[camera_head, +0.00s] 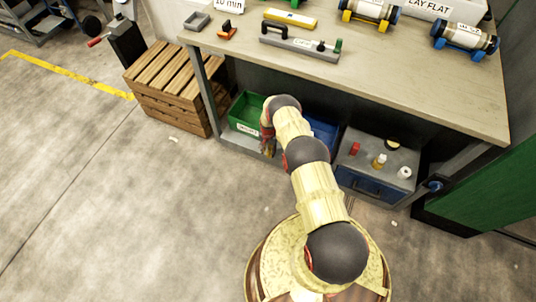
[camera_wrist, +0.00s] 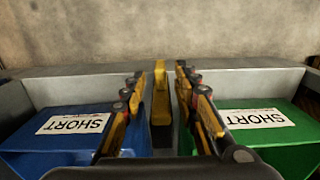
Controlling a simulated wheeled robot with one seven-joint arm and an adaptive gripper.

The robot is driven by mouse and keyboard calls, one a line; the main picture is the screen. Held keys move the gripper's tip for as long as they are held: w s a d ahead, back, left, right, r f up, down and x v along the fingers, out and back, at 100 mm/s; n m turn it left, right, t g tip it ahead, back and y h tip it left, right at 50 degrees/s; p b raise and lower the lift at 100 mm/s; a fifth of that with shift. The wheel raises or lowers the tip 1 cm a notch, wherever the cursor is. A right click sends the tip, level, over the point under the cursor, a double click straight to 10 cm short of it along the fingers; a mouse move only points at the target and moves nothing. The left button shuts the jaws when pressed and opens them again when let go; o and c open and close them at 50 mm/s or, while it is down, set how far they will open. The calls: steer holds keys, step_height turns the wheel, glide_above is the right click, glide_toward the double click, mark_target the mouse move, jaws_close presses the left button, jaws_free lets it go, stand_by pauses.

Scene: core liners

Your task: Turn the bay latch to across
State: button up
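The bay latch (camera_wrist: 161,100) is a narrow yellow bar in the middle of the wrist view. It runs lengthwise between the blue bin (camera_wrist: 60,150) and the green bin (camera_wrist: 275,145), in line with the gap between them. My gripper (camera_wrist: 157,76) is open, with one finger on each side of the latch and a small gap visible on both sides. In the head view my arm hides the latch and most of my gripper. The green bin (camera_head: 246,110) and blue bin (camera_head: 324,133) show there under the bench.
The bins sit in a grey tray (camera_wrist: 225,80) with raised walls. The workbench top (camera_head: 400,75) overhangs them. A wooden crate (camera_head: 170,90) stands left, and a grey-topped blue cabinet (camera_head: 375,165) with small items stands right. The floor in front is mostly clear.

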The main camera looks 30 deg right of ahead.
mark_target(268, 152)
steer(key=shift+f+b, duration=0.5)
steer(key=shift+f, duration=1.1)
steer(key=shift+c, duration=0.6)
jaws_close()
steer(key=shift+s, duration=0.1)
